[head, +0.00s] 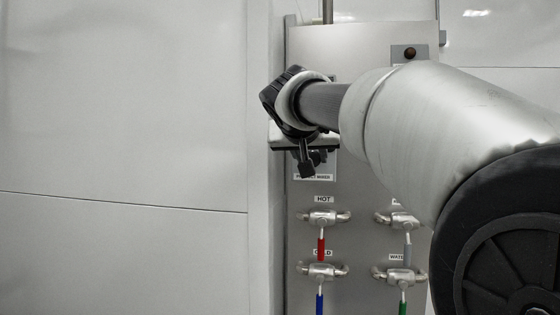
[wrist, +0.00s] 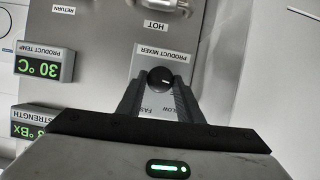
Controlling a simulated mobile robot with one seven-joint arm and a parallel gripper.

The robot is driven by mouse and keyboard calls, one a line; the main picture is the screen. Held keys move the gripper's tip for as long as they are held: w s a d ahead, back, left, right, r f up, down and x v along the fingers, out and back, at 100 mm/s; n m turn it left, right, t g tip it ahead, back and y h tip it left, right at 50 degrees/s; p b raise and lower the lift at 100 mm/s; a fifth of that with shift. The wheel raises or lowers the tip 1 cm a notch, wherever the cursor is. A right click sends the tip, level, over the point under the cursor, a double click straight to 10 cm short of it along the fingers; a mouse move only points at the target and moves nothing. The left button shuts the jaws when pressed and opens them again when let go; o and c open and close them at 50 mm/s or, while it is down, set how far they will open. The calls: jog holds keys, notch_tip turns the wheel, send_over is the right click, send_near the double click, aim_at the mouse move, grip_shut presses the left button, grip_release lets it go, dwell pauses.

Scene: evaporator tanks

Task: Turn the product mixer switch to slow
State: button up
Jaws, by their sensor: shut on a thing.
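The product mixer switch is a round black knob (wrist: 160,77) on a grey metal panel (head: 360,38), under an upside-down PRODUCT MIXER label in the wrist view. My gripper (wrist: 160,84) is shut on the knob, one finger on each side. FAST and SLOW labels show partly between and behind the fingers, FAST at left and SLOW at right in the wrist view. A small light mark shows on the knob; its exact direction is hard to tell. In the head view my gripper (head: 308,168) is at the panel's left side and hides the knob.
Below the switch in the head view are valves with a red handle (head: 321,248), a blue handle (head: 319,303), a grey one (head: 407,245) and a green one (head: 403,305). Green displays, including PRODUCT TEMP (wrist: 43,66), sit beside the switch. A plain wall is at left.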

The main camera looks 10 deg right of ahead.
jog(key=m+b, duration=0.1)
jog(key=m+y+b, duration=0.2)
jog(key=shift+s+d+f+t, duration=0.15)
jog(key=shift+d+t, duration=0.1)
jog(key=shift+t, duration=0.15)
jog(key=shift+m+t+y+b, duration=0.3)
jog(key=shift+m+y+b, duration=0.2)
jog(key=shift+m+b, duration=0.45)
jog(key=o, duration=1)
jog(key=shift+o, duration=0.2)
jog(key=v, duration=1.7)
jog(key=shift+s, duration=0.2)
